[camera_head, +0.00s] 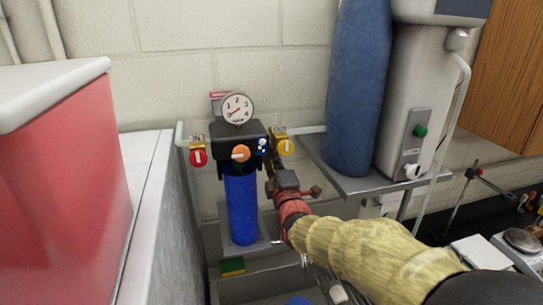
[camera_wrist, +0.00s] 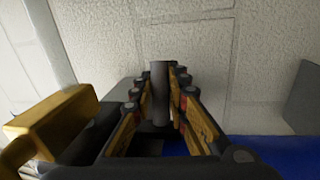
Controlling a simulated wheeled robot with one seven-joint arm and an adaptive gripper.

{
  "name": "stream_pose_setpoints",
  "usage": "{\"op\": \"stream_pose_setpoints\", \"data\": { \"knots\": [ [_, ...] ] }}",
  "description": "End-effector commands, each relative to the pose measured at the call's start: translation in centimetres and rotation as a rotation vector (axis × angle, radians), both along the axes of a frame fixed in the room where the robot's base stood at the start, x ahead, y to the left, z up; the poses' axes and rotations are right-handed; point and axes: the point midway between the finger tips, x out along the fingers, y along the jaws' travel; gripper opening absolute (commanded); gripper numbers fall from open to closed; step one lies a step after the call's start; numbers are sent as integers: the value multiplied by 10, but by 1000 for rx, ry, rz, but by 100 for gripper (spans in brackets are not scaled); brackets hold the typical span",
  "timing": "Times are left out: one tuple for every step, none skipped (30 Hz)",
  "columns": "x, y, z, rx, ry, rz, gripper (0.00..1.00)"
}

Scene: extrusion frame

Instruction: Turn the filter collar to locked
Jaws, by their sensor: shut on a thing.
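The filter stands against the wall in the head view, with a black head (camera_head: 238,138) and a blue bowl (camera_head: 241,205) below it. An orange knob (camera_head: 240,153) sits on the front of the head. My gripper (camera_head: 270,168) is at the right side of the filter, just below the head. In the wrist view my gripper (camera_wrist: 161,100) is shut with its fingers on either side of a dark grey upright post (camera_wrist: 159,78). The post seems to be the collar's handle. The blue bowl (camera_wrist: 265,150) shows at lower right. The collar ring itself is mostly hidden.
A red valve (camera_head: 198,157) marked IN is left of the head, a yellow valve (camera_head: 286,147) marked OUT is close above my gripper. A gauge (camera_head: 237,108) tops the filter. A blue cylinder (camera_head: 355,85) stands on a shelf (camera_head: 372,185) at right. A red box (camera_head: 60,180) is at left.

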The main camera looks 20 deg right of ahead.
Motion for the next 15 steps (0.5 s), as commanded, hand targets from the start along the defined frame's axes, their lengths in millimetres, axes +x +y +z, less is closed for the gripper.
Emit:
{"op": "stream_pose_setpoints", "data": {
  "knots": [
    [0,0,0,0,0,0,7],
    [0,0,0,0,0,0,6],
    [0,0,0,0,0,0,3],
    [0,0,0,0,0,0,2],
    [0,0,0,0,0,0,0],
    [0,0,0,0,0,0,0],
    [0,0,0,0,0,0,0],
    [0,0,0,0,1,0,0],
    [0,0,0,0,1,0,0],
    [0,0,0,0,1,0,0],
    [0,0,0,0,1,0,0],
    [0,0,0,0,1,0,0],
    [0,0,0,0,1,0,0],
    [0,0,0,0,1,0,0],
    [0,0,0,0,1,0,0]
  ]
}}
